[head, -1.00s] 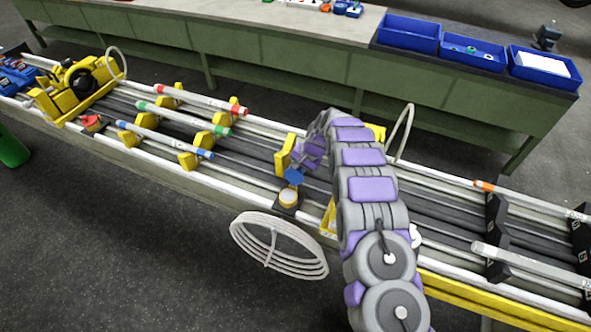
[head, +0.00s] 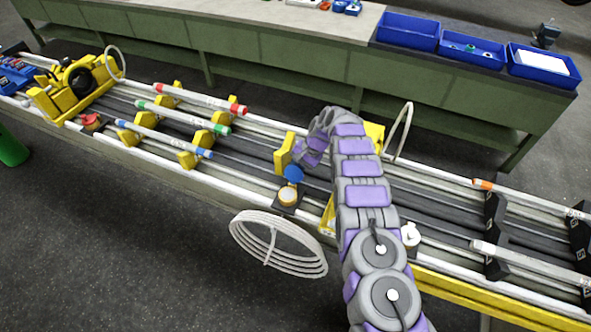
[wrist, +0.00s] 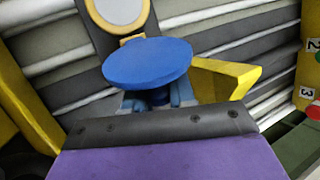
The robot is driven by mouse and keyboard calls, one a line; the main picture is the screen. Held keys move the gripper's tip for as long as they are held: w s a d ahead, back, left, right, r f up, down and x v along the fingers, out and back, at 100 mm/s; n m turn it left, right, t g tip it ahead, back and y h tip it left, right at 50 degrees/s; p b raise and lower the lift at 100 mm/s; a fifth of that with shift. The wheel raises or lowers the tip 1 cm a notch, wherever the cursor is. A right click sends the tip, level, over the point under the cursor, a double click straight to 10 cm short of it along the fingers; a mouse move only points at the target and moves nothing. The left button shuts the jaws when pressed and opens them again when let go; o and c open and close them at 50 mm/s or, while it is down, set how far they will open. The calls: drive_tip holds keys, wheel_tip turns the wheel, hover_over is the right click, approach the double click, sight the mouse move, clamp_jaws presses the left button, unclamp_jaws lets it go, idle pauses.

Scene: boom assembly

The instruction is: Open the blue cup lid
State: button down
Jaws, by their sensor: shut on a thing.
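The blue cup lid (head: 293,173) stands raised at the far edge of the cup (head: 288,196), whose pale round top is uncovered. In the wrist view the lid (wrist: 148,62) is a wide blue disc. A yellow piece shows between it and the cup (wrist: 122,12). My gripper (head: 303,161) is at the lid from the far side. In the wrist view my gripper (wrist: 160,103) is shut on the lid's underside, around a dark blue knob. The fingertips are mostly hidden behind the disc and the dark gripper edge.
The cup is on a long rack of pipes with yellow brackets (head: 284,153) close to my gripper. A white coil (head: 278,245) hangs at the near side. A bench with blue bins (head: 408,32) stands behind. Dark floor lies clear in front.

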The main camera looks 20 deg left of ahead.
drive_tip(key=shift+w+a+r, duration=0.1)
drive_tip(key=shift+w+r, duration=0.1)
drive_tip(key=shift+r, duration=0.05)
drive_tip(key=c, duration=1.4)
unclamp_jaws()
drive_tip(key=o, duration=0.4)
drive_tip(key=shift+f, duration=0.2)
drive_tip(key=shift+r, duration=0.1)
drive_tip(key=p+v, duration=0.5)
drive_tip(key=v, duration=1.2)
drive_tip(key=shift+w, duration=0.15)
